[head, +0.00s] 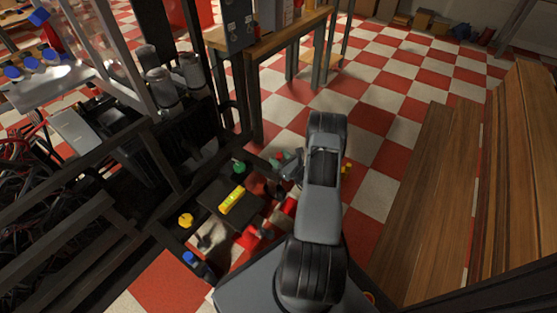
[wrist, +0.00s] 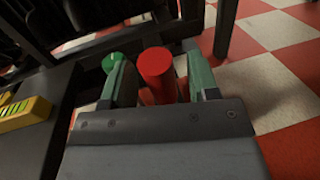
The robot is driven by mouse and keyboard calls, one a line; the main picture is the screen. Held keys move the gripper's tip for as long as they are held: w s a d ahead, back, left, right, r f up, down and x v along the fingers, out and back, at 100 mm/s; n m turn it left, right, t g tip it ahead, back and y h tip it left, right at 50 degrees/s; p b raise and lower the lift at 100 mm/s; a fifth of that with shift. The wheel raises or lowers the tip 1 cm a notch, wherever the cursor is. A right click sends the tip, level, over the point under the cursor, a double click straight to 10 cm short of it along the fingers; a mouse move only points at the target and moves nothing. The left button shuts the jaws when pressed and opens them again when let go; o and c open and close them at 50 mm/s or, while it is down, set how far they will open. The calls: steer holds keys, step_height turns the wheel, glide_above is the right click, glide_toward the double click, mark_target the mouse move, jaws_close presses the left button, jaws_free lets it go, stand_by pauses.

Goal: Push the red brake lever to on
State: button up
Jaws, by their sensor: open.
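A red cylindrical handle, which looks like the brake lever (wrist: 155,68), stands upright in the wrist view between the two green fingers of my gripper (wrist: 154,58). The fingers are open, with a gap visible on the right of the handle; whether the left finger touches it is unclear. In the head view my gripper (head: 279,160) is low, beside the control panel, partly hidden by my arm. Several red parts show there, and I cannot tell which is the lever. The on marking is not visible.
A green knob (wrist: 115,61) is just left of my left finger. A yellow block (head: 232,200) lies on a dark panel, with a yellow knob (head: 186,220) and blue knob (head: 190,258) nearby. A dark metal frame stands left.

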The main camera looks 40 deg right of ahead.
steer(key=shift+w, duration=0.4)
jaws_close()
stand_by(0.4)
